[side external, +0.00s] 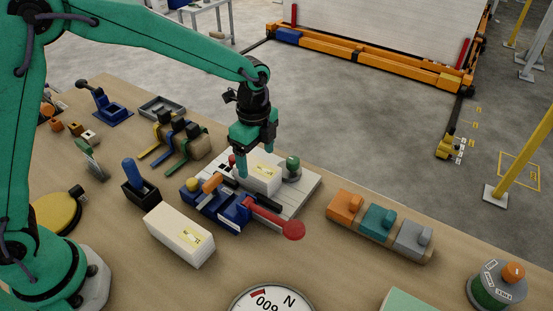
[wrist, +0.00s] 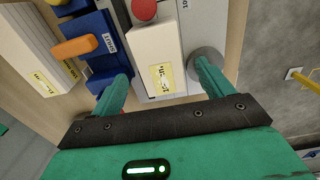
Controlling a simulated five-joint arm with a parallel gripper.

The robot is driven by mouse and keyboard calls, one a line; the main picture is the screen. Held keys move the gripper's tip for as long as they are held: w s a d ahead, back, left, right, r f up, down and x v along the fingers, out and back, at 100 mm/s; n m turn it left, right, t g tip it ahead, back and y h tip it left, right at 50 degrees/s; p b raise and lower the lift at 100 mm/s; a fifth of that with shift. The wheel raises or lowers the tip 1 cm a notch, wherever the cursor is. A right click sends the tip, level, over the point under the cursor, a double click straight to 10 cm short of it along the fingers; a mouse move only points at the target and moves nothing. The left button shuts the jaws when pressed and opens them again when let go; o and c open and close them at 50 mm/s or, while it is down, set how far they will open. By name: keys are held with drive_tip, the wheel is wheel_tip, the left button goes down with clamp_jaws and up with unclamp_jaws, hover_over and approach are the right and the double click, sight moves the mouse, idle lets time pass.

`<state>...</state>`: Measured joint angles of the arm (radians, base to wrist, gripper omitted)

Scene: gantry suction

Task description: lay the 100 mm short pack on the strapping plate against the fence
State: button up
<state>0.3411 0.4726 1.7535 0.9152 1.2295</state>
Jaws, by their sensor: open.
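The white short pack (side external: 262,176), with a yellow label, lies on the pale strapping plate (side external: 304,188). My gripper (side external: 257,158) is above it, open, with a finger to either side. In the wrist view the pack (wrist: 152,48) lies between the open fingers (wrist: 163,72), with a visible gap beside the right finger. The left finger overlaps the blue block's edge in that view. I cannot tell which edge is the fence or whether the pack touches it.
A grey-green knob (side external: 293,167) is close right of the gripper. Coloured blocks (side external: 378,222) stand farther right.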

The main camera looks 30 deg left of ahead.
sight(254, 167)
drive_tip(key=shift+r, duration=2.6)
drive_tip(key=shift+s+a+r, duration=0.2)
drive_tip(key=shift+a+r, duration=0.15)
drive_tip(key=shift+r, duration=0.05)
drive_tip(key=s+a+r+n+t, duration=0.2)
drive_tip(key=s+a+r+n, duration=0.2)
drive_tip(key=s+a+n, duration=0.3)
drive_tip(key=s+a+r+n+t, duration=0.3)
drive_tip(key=s+a+r+n, duration=0.2)
drive_tip(key=s+a+n, duration=0.3)
drive_tip(key=shift+s+r+n+t, duration=0.3)
drive_tip(key=shift+s+n, duration=1.2)
drive_tip(key=shift+s, duration=1.65)
